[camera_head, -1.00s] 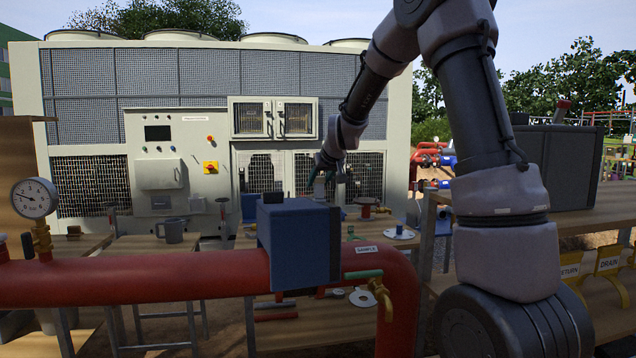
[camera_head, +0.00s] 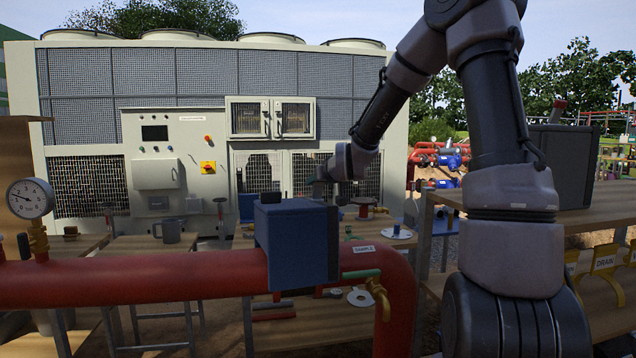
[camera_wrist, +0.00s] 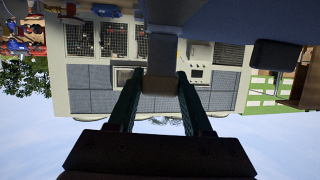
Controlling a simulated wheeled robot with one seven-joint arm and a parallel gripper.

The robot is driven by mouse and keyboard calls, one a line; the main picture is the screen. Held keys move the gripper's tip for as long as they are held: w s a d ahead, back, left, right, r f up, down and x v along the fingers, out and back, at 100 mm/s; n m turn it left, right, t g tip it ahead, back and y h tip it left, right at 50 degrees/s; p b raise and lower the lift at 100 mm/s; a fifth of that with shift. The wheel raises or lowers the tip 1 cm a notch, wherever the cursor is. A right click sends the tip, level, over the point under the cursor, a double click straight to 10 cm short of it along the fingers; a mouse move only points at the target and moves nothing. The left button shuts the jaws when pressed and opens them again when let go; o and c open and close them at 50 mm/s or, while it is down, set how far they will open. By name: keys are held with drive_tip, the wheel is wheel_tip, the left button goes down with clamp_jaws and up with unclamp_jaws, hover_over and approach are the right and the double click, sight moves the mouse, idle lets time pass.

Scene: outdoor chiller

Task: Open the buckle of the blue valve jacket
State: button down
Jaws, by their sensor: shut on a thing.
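The blue valve jacket (camera_head: 290,240) is a box around the red pipe in the head view. Its blue underside or side fills the top of the wrist view (camera_wrist: 225,22). My gripper (camera_wrist: 160,92) is shut on a small tab, grey above and beige at its end (camera_wrist: 161,84), that hangs from the jacket side between the fingers. I take this tab for the buckle or its strap; I cannot tell which. In the head view my gripper (camera_head: 321,182) is just beyond and above the jacket, small and dark. A dark block (camera_wrist: 277,55) sits on the jacket beside it.
The red pipe (camera_head: 130,278) runs across the front, with a pressure gauge (camera_head: 30,198) at left and a brass tap (camera_head: 379,295) at right. A grey mug (camera_head: 171,231) stands on a bench behind. The chiller (camera_head: 215,110) fills the background.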

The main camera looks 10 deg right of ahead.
idle(0.4)
drive_tip(key=shift+c, duration=1.6)
unclamp_jaws()
drive_tip(key=v, duration=1)
drive_tip(key=shift+s+f, duration=0.15)
drive_tip(key=shift+s, duration=0.35)
drive_tip(key=shift+d, duration=0.1)
